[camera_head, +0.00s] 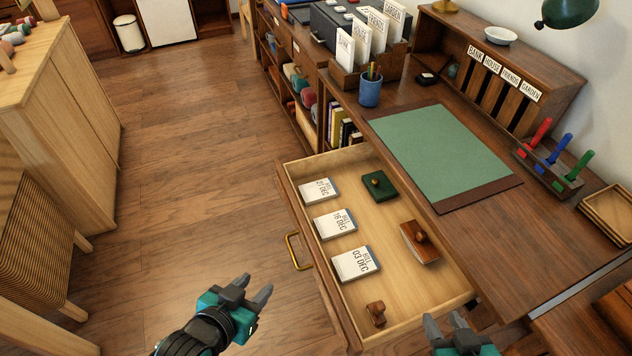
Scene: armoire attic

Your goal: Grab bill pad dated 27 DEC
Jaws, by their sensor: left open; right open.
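Three white bill pads lie in a row along the left side of the open drawer (395,310). The bill pad dated 27 DEC (318,191) is the farthest from me. The 19 DEC pad (334,224) is in the middle and the 03 DEC pad (356,264) is nearest. My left gripper (257,294) is open and empty, outside the drawer to its left, nearer than the pads. My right gripper (445,325) is open at the bottom edge, by the drawer's near right corner; its lower part is cut off.
The drawer also holds a green box (379,186), a wooden blotter (420,242) and a wooden stamp (376,313). A brass handle (298,251) sticks out from its front. The desk with a green mat (440,150) is at the right.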

